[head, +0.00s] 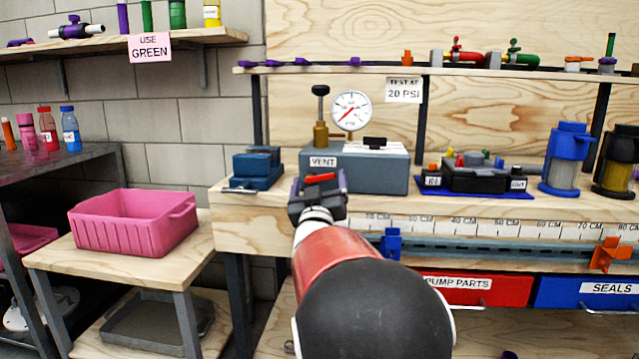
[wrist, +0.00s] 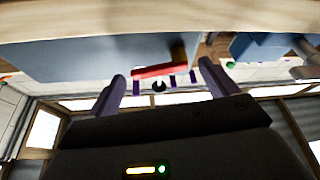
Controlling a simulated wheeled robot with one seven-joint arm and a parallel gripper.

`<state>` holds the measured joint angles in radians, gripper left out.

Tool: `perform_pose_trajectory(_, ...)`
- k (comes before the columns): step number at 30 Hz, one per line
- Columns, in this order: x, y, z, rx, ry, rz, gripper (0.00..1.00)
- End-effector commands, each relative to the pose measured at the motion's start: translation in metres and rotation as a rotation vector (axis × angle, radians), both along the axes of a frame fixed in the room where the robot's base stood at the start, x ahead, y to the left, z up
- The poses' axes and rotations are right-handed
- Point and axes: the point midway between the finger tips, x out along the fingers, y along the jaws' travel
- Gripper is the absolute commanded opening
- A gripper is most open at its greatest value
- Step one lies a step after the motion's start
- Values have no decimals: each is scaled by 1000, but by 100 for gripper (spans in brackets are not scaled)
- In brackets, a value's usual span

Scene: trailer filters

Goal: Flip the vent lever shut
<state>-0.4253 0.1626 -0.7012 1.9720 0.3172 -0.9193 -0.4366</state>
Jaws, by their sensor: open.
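The vent lever is a red bar (head: 320,178) below the VENT label on the front of the grey-blue test box (head: 385,172). In the wrist view the red lever (wrist: 153,71) lies crosswise from a brass fitting (wrist: 179,56) on the box (wrist: 90,50). My gripper (head: 318,184) is in front of the box's left part, by the lever. In the wrist view my gripper (wrist: 162,76) is open, with the lever showing between its two purple fingers. I cannot tell whether a finger touches it. My gripper partly hides the lever's mount in the head view.
A blue vise-like block (head: 255,166) stands close on the left. A black fixture on a blue mat (head: 480,193) is right. The bench front edge runs under my gripper.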

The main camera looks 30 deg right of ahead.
Motion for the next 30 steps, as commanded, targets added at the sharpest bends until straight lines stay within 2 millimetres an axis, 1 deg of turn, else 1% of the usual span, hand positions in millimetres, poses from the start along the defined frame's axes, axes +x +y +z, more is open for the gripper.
perform_pose_trajectory(8, 2, -1, 1, 1, 0, 0, 85)
perform_pose_trajectory(11, 2, -1, 1, 1, 0, 0, 74)
perform_pose_trajectory(18, 2, -1, 1, 1, 0, 0, 42)
perform_pose_trajectory(19, 2, -1, 1, 1, 0, 0, 41)
perform_pose_trajectory(23, 2, -1, -3, 24, -17, -1, 41)
perform_pose_trajectory(26, 2, -1, -8, 80, -56, 0, 41)
perform_pose_trajectory(30, 2, -1, -10, 168, -115, -1, 41)
